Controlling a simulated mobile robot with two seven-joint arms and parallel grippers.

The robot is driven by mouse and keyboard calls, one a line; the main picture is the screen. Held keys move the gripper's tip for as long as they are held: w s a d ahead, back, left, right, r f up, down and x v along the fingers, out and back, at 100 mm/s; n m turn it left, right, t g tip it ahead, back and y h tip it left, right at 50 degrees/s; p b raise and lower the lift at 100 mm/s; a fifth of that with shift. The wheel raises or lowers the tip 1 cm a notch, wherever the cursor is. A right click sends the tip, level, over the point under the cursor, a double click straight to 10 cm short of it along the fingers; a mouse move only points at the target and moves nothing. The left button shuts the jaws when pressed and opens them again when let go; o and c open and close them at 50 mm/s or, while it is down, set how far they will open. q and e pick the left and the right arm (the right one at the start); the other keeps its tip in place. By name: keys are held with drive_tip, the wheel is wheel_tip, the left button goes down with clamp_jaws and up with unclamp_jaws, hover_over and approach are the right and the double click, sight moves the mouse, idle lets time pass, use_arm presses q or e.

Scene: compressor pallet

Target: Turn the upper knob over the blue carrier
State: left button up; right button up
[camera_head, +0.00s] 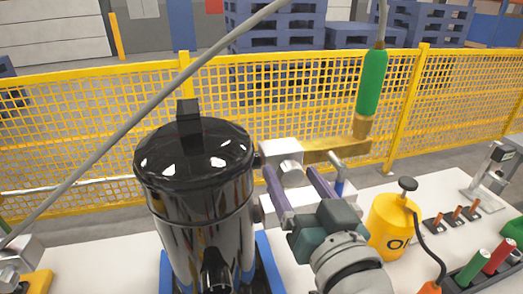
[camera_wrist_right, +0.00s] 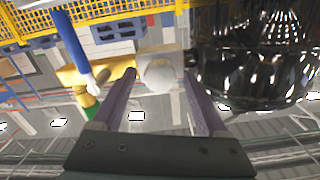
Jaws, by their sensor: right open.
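A shiny black tank (camera_head: 195,195) stands upright on the blue carrier (camera_head: 268,262), whose edges show at both sides of the tank's base. A pale round knob (camera_head: 291,172) sits on a white block (camera_head: 281,150) at the tank's right side, and I take it as the upper knob. My right gripper (camera_head: 294,178) is open, its two purple fingers one on each side of this knob. In the right wrist view the knob (camera_wrist_right: 158,77) lies between the fingertips, with a gap visible on each side. My left gripper is not in view.
A brass bar (camera_head: 335,148) and a blue-handled lever (camera_head: 339,182) are close right of the fingers. A yellow can (camera_head: 391,226) and small tools stand right on the white table (camera_head: 445,185). A yellow fence (camera_head: 80,140) runs behind.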

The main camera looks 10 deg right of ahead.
drive_tip(key=s, duration=0.9)
drive_tip(key=shift+s+d, duration=0.15)
drive_tip(key=shift+s, duration=0.1)
drive_tip(key=s+d+f+n+g, duration=0.1)
drive_tip(key=s+d+n+g, duration=0.15)
drive_tip(key=s+g, duration=0.5)
drive_tip(key=s+d+f+n+g, duration=0.1)
drive_tip(key=s+d+n+g, duration=0.15)
drive_tip(key=s+g, duration=0.5)
wheel_tip(320, 180, up, 32)
drive_tip(key=p, duration=3.2)
drive_tip(key=shift+s+r+m+t+p, duration=0.2)
drive_tip(key=shift+s+m+t+p, duration=0.1)
drive_tip(key=shift+m+p, duration=0.1)
